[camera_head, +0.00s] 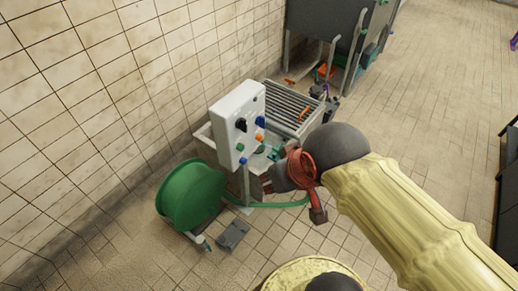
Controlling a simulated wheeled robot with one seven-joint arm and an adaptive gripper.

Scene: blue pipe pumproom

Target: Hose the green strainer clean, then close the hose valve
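A green hose reel (190,196) stands on the floor at the left. A green hose (278,205) runs right from it, low behind the panel post, toward my arm's end. My gripper (268,180) is the dark end beyond the reddish wrist part, just right of the panel post; its fingers are too small and dark to read, as is anything in them. A small green piece (274,152), perhaps the strainer, shows in the sink area behind the panel, partly hidden by my arm.
A white control panel (238,118) stands on a post near the tiled wall. A slatted rack (290,108) with an orange item lies behind it. A dark tank (325,32) is at the back. A grey pedal-like block (233,235) lies on the floor.

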